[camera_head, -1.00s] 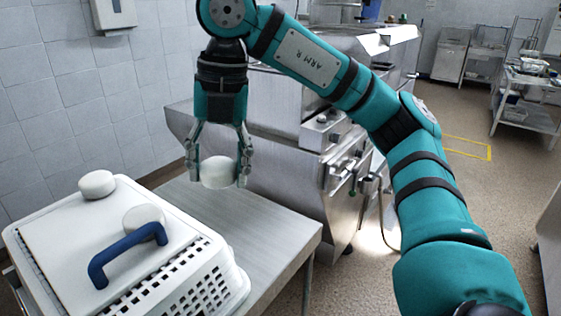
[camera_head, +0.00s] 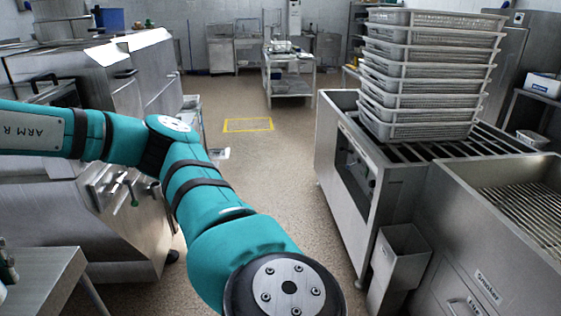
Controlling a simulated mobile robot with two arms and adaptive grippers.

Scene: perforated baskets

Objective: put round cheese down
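No round cheese can be made out in the head view. My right arm, marked ARM R, crosses from the bottom middle to the left edge. A small sliver at the left edge, just above the steel table (camera_head: 45,278), looks like part of my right gripper (camera_head: 6,268). Its fingers are cut off by the frame, so whether it holds anything is hidden. My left gripper is not in view.
A stack of several perforated grey baskets (camera_head: 425,85) stands on a slatted steel unit (camera_head: 345,190) at right. A grated steel counter (camera_head: 450,225) lies front right. Steel machines (camera_head: 110,195) stand at left. The middle floor (camera_head: 265,170) is clear.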

